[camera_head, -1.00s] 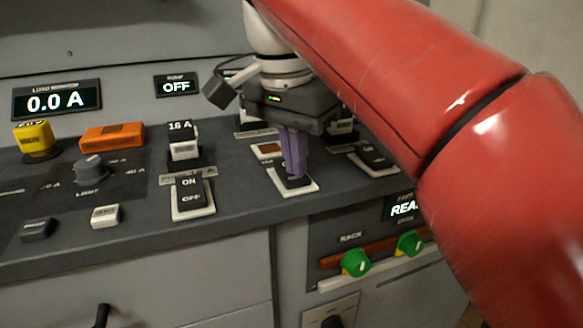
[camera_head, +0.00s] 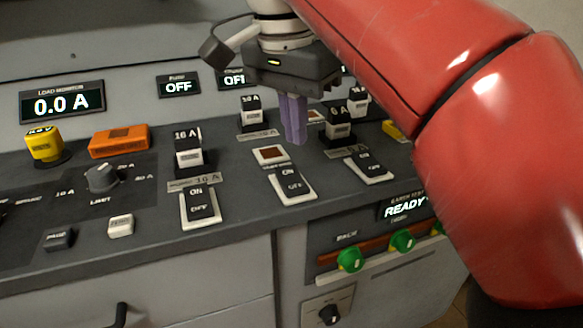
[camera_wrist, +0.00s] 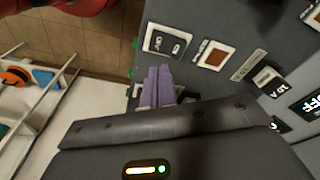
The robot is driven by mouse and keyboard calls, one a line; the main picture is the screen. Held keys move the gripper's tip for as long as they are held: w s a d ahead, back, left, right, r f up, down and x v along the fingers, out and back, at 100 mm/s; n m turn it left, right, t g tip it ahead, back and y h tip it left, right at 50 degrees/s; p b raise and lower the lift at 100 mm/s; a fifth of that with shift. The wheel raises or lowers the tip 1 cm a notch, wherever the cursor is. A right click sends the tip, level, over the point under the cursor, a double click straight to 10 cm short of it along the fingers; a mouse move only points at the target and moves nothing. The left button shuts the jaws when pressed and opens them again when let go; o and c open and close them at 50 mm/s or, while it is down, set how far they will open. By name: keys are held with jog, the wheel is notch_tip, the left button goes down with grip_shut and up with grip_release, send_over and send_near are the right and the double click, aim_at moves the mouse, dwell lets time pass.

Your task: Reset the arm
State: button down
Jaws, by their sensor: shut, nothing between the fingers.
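My gripper (camera_head: 294,138) has purple fingers that are shut with nothing between them. In the head view it hangs above the sloped grey console (camera_head: 120,240), just behind the middle ON/OFF rocker switch (camera_head: 292,184) and apart from it. The small orange-brown square (camera_head: 270,154) lies to the left of the fingers. In the wrist view the closed fingers (camera_wrist: 158,82) point toward a rocker switch (camera_wrist: 168,43), with the orange-brown square (camera_wrist: 212,54) to its right. My red arm comes in from the upper right and hides the console's right end.
More rocker switches stand left (camera_head: 200,206) and right (camera_head: 366,166). Breaker blocks rise at the left (camera_head: 188,152), back (camera_head: 251,110) and right (camera_head: 339,126). A yellow button (camera_head: 43,145) and an orange block (camera_head: 119,141) are at left. Green knobs (camera_head: 350,259) line the front. Space above the console is open.

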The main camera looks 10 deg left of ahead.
jog(key=shift+r, duration=0.15)
jog(key=s+d+f+n+t+y, duration=0.1)
jog(key=d+f+n, duration=0.1)
jog(key=d+f, duration=0.4)
jog(key=d+f+n+t, duration=0.1)
jog(key=d+f, duration=0.3)
jog(key=d, duration=0.4)
jog(key=s+d+f+n+t, duration=0.1)
jog(key=s+d+f, duration=0.3)
jog(key=f, duration=0.3)
jog(key=s+d+f+n+t, duration=0.1)
jog(key=s+d+f, duration=0.3)
jog(key=f, duration=0.4)
jog(key=shift+d+n, duration=0.3)
jog(key=shift+n, duration=0.1)
